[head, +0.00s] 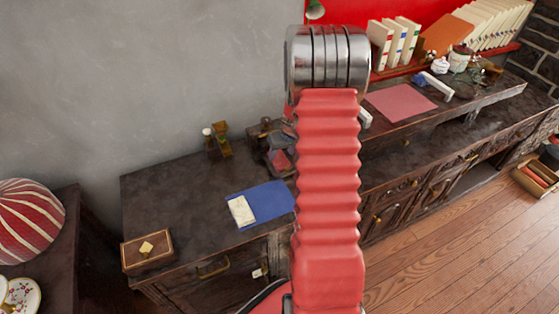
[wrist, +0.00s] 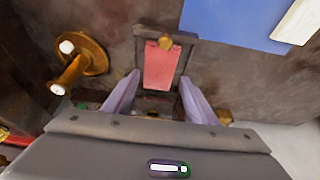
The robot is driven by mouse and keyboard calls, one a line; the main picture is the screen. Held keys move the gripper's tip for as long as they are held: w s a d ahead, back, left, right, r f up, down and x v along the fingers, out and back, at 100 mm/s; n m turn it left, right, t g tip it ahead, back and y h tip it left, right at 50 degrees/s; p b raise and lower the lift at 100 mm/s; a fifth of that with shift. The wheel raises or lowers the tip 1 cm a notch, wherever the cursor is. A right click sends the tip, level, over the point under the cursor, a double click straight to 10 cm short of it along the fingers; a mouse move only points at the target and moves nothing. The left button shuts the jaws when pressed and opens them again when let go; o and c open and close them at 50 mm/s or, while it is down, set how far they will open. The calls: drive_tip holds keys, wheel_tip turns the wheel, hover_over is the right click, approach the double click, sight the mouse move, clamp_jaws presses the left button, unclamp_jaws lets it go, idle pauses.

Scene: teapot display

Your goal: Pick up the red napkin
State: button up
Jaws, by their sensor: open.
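The red napkin (wrist: 160,66) shows in the wrist view as a pinkish-red flat piece in a dark wooden holder (wrist: 184,55) with a small brass knob at its far edge. My gripper (wrist: 158,78) is open, its two pale lilac fingers on either side of the napkin's near end. Nothing is visibly held, and I cannot tell if the fingers touch the holder. In the head view the reddish napkin (head: 281,160) shows in part on the dark desk, left of my red arm, which hides the gripper.
A blue mat (head: 272,203) with a white booklet (head: 241,210) lies nearby. A brass candlestick-like object (wrist: 84,62) stands left of the gripper. A wooden box (head: 147,251) sits at the desk's left end. A flat red sheet (head: 400,102) lies on the right-hand raised surface.

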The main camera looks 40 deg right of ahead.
sight(279, 159)
drive_tip(key=shift+x, duration=2.35)
drive_tip(key=shift+r, duration=0.1)
drive_tip(key=shift+c, duration=0.7)
drive_tip(key=c, duration=0.6)
wheel_tip(279, 159, up, 10)
